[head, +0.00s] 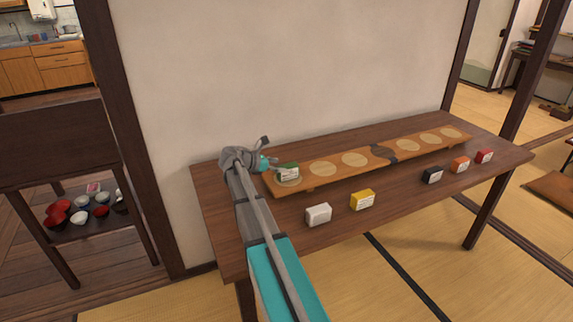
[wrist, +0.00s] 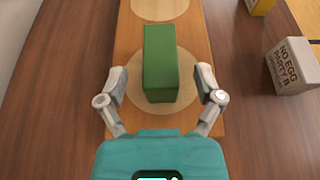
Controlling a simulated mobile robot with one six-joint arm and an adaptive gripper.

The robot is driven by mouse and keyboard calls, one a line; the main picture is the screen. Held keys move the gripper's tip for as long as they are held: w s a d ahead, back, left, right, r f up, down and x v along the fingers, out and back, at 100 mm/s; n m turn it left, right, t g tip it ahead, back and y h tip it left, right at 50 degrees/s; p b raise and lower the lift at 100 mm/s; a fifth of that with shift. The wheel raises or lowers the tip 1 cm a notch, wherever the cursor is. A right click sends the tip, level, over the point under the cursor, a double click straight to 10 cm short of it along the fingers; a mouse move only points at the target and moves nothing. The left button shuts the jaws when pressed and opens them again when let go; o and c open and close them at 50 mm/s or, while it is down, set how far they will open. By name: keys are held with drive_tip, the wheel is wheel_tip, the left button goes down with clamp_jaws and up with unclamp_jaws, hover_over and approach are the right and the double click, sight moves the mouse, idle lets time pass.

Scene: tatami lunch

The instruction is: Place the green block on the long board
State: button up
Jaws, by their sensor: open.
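The green block (head: 288,172) rests on the left end of the long board (head: 330,177), on the leftmost pale round spot. In the wrist view the green block (wrist: 160,62) lies lengthwise over the pale circle (wrist: 136,98) on the long board (wrist: 205,60). My gripper (wrist: 163,86) is open, with one finger on each side of the block's near end and a visible gap on both sides. In the head view my gripper (head: 276,166) is at the board's left end, partly covered by my own arm.
The board stands on a dark wooden table (head: 400,195). The other pale circles are empty. A wall is behind.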

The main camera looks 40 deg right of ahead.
drive_tip(key=p+v, duration=0.2)
drive_tip(key=v, duration=0.5)
drive_tip(key=shift+a, duration=0.1)
idle(0.5)
